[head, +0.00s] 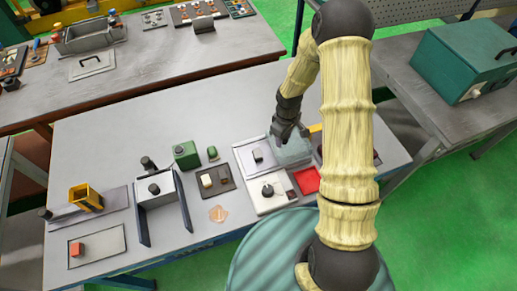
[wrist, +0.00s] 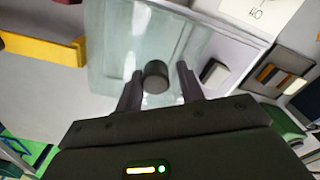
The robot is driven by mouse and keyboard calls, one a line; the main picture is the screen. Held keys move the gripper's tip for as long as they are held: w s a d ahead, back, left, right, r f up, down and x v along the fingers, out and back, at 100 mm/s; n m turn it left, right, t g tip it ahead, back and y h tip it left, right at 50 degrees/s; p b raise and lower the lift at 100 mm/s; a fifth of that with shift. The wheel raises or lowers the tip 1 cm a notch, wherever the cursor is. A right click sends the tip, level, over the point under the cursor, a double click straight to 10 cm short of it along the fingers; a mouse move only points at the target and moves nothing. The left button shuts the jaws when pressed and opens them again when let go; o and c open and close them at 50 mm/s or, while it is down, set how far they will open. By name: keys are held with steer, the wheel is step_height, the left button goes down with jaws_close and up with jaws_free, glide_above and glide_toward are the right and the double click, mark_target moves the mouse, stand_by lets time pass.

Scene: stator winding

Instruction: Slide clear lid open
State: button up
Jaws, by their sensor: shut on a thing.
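The clear lid (head: 294,153) is a pale, see-through panel at the right side of a white-rimmed tray (head: 240,155) in the head view. The lid (wrist: 120,45) fills the upper middle of the wrist view, with a dark round knob (wrist: 156,77) on it. My gripper (head: 285,133) is over the lid. In the wrist view its two fingers (wrist: 158,70) stand on either side of the knob, shut on it. The tray's left part is uncovered and shows a small block (head: 257,154). The exact finger contact is partly hidden.
A yellow bar (wrist: 45,50) lies beside the lid. A red plate (head: 306,180) and a white panel with a dark knob (head: 265,192) are in front. A dark tray with small blocks (head: 212,180) and a green box (head: 186,154) stand to the left.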

steer(key=shift+d+f, duration=0.2)
steer(key=shift+d, duration=0.05)
steer(key=o, duration=0.5)
steer(key=shift+a, duration=0.1)
steer(key=shift+w+r+p, duration=0.2)
steer(key=shift+r+p, duration=1.45)
steer(key=shift+r, duration=0.5)
steer(key=shift+r+p, duration=0.7)
steer(key=shift+r, duration=0.25)
